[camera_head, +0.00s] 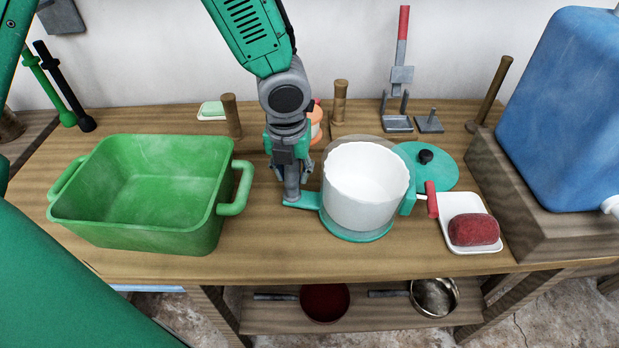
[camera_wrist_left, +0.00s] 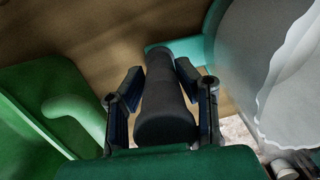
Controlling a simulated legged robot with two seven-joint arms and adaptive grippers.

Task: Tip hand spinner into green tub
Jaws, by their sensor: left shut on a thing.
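The hand spinner (camera_head: 362,190) is a white open drum with a wavy rim on a teal base, upright near the middle of the bench. A teal arm with a dark handle juts from its left side. My left gripper (camera_head: 291,185) is shut on that dark handle (camera_wrist_left: 165,95), which lies between both fingers in the left wrist view. Whether the base touches the bench is unclear. The green tub (camera_head: 230,195) stands to the left, apart from the spinner, with its inside empty; it also shows in the left wrist view (camera_wrist_left: 75,110). My right gripper is not seen.
A teal lid (camera_head: 440,170) with a black knob lies behind the spinner, right. A white dish (camera_head: 482,245) with a red block (camera_head: 474,229) sits right. A blue container (camera_head: 565,110) stands far right. Wooden pegs (camera_head: 232,117) line the back.

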